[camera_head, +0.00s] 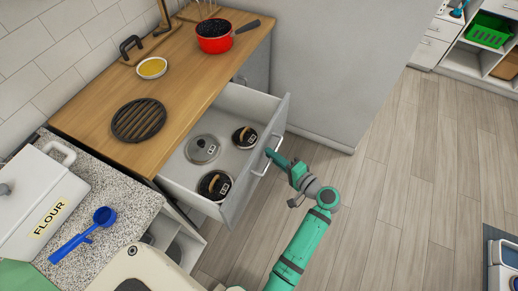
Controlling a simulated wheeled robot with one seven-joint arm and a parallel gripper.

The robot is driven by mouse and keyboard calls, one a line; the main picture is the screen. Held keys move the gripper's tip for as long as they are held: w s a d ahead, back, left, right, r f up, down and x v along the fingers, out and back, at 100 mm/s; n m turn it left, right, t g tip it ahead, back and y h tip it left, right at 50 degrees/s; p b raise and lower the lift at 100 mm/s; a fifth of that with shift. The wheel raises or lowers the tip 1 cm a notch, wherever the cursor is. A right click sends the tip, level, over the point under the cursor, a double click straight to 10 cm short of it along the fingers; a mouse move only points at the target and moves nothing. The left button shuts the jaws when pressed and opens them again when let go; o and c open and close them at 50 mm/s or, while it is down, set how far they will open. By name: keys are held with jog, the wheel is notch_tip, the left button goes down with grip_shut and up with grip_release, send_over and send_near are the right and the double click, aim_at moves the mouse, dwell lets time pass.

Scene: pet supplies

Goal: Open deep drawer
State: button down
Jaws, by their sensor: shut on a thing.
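The deep drawer (252,190) is pulled well out from under the wooden counter. Its front panel faces right and carries a pale bar handle (263,162). Inside lie a grey pot lid (202,149) and two dark lids with wooden handles, one near the back (245,137) and one near the front (214,185). My gripper (273,155) reaches the handle from the right and is shut on it. The fingertips are small here and partly hidden against the handle.
The wooden counter (185,75) holds a red pan (214,38), a yellow-filled bowl (152,68) and a black trivet (138,120). A speckled counter (120,200) with a flour box (45,205) and blue scoop (85,235) stands at left.

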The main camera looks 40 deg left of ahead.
jog(key=shift+w+d, duration=0.2)
jog(key=shift+d, duration=0.65)
jog(key=shift+w+d, duration=0.2)
jog(key=shift+d, duration=0.6)
jog(key=shift+w+d, duration=0.2)
jog(key=shift+d, duration=0.65)
jog(key=c, duration=2.1)
grip_release()
jog(key=shift+w+a, duration=0.1)
jog(key=shift+w, duration=0.05)
jog(key=v, duration=1.1)
jog(key=shift+a, duration=0.1)
